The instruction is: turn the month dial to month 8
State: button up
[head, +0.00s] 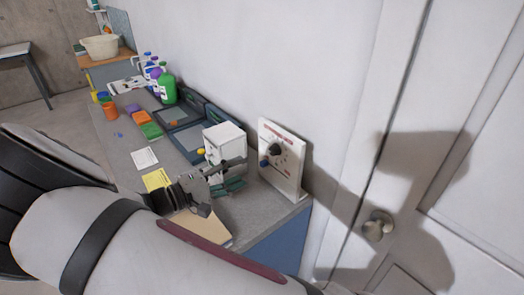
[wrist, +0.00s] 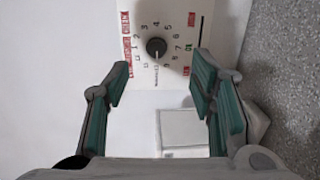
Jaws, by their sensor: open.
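The white dial panel (head: 291,178) stands upright against the wall at the near end of the bench. Its black round knob (head: 275,149) is in the upper middle, with a blue knob below left. In the wrist view the black knob (wrist: 156,46) sits inside a ring of printed numbers, beyond and between my fingertips. I cannot tell surely which number its mark points to. My gripper (wrist: 161,82) is open and empty, with teal-padded fingers on either side of the view. In the head view my gripper (head: 237,176) is left of the panel, apart from it.
A white box (head: 225,143) stands on the bench (head: 232,213) close behind my gripper. Dark trays, bottles, coloured blocks and paper cards lie farther back. The wall is behind the panel. A door with a round knob (head: 378,225) is at right.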

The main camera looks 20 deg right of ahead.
aim_at(271, 152)
jog(key=shift+t, duration=0.5)
jog(key=x, duration=0.4)
jog(key=p+x, duration=0.1)
jog(key=x, duration=0.3)
jog(key=w+p+x, duration=0.1)
jog(key=x, duration=0.3)
jog(key=shift+w+d, duration=0.1)
jog(key=c, duration=1.2)
